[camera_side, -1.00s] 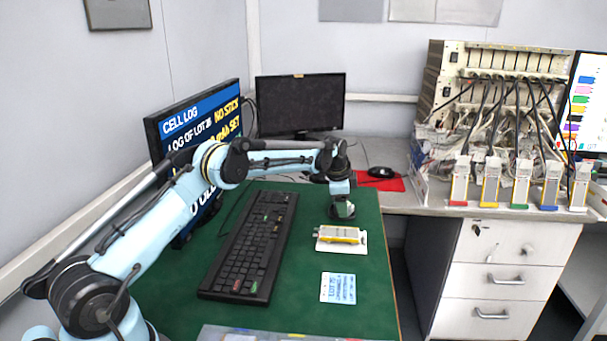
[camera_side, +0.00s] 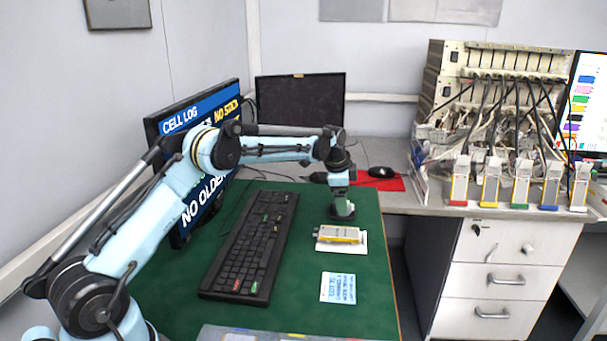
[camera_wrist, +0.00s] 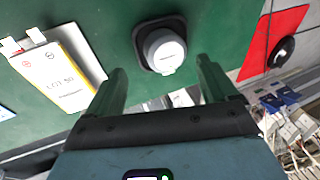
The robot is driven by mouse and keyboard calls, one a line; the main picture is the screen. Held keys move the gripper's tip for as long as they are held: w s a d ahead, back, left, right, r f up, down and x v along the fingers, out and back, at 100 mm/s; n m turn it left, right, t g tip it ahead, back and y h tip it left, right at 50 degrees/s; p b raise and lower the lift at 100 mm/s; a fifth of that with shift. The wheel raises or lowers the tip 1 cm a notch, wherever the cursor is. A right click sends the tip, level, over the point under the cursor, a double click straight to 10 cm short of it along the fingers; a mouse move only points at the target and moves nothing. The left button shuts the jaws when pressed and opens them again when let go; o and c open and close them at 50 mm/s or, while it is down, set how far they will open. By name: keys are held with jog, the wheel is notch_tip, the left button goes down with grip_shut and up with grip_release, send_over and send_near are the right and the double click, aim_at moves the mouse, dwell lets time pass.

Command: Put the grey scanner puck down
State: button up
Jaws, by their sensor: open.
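In the side view my gripper (camera_side: 341,203) points down at the far right part of the mat, right above the dark holder; the puck itself is mostly hidden there.
A yellow-edged pouch cell (camera_side: 340,234) lies on a white plate in front of the gripper. A blue-and-white card (camera_side: 338,288) lies nearer. A black keyboard (camera_side: 250,245) is to the left, and a mouse on a red pad (camera_side: 394,184) is behind right.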

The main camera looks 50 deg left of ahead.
jog(key=s+d+r+n, duration=0.1)
jog(key=s+d+r, duration=0.25)
jog(key=r, duration=0.25)
jog(key=s+d+r+n, duration=0.1)
jog(key=s+d+r, duration=0.1)
jog(key=s+r, duration=0.35)
jog(key=s+d+r+n+t, duration=0.25)
jog(key=s+d+r, duration=0.2)
jog(key=s, duration=0.25)
jog(key=s+d+f+n, duration=0.2)
jog(key=s+d+f, duration=0.1)
jog(key=s, duration=0.4)
jog(key=s+d+f+n+t+h, duration=0.1)
jog(key=s+d+f+n, duration=0.1)
jog(key=s, duration=0.6)
notch_tip(320, 180, down, 2)
jog(key=shift+d+f, duration=0.15)
jog(key=shift+d, duration=0.55)
jog(key=shift+n, duration=0.25)
